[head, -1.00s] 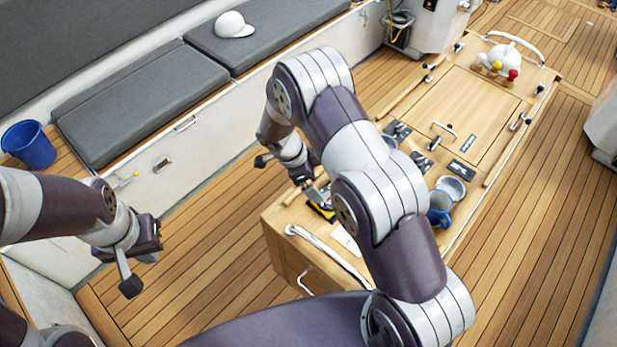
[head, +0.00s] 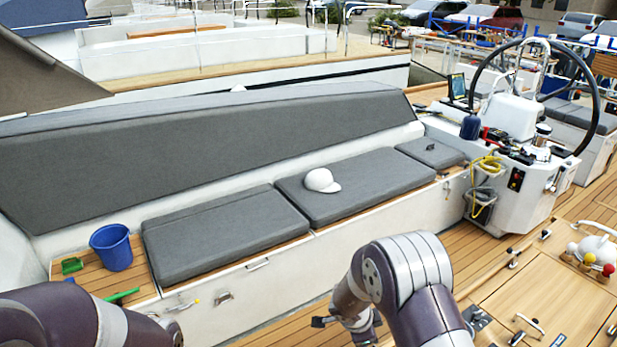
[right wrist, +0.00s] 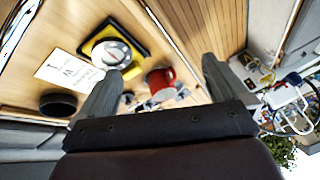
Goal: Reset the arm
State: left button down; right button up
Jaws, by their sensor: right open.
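My right arm (head: 405,285) rises at the bottom centre of the head view, bent at a grey and dark purple joint. Its hand is low beside it, partly cut off by the lower edge. In the right wrist view my right gripper (right wrist: 163,78) is open, with its two fingers wide apart and nothing held. A red mug (right wrist: 160,84) shows between the fingers, beyond them. My left arm (head: 60,315) shows only in part at the lower left of the head view, and its gripper is out of the frame.
The wheel console (head: 515,185) stands right.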

jog(key=s+a+n+y+b, duration=0.55)
jog(key=s+n, duration=0.25)
jog(key=n, duration=0.2)
jog(key=s+d+n+g+b, duration=0.1)
jog(key=s+n, duration=0.1)
jog(key=s, duration=0.1)
jog(key=s+d+f+n+g+b, duration=0.1)
jog(key=s+d+b, duration=0.1)
jog(key=s, duration=0.2)
jog(key=s+d+f+n+b, duration=0.1)
jog(key=s+n+b, duration=0.1)
jog(key=s, duration=0.2)
jog(key=shift+d+n+g+h, duration=0.2)
jog(key=shift+n+g+h, duration=0.1)
jog(key=shift+g+h, duration=0.1)
jog(key=shift+n+t+h, duration=0.4)
jog(key=shift+n+h, duration=0.05)
jog(key=shift+n, duration=0.25)
jog(key=s+d+b, duration=0.1)
jog(key=d+b, duration=0.1)
jog(key=s+d+b, duration=0.2)
jog(key=shift+f, duration=0.2)
jog(key=shift+w, duration=0.1)
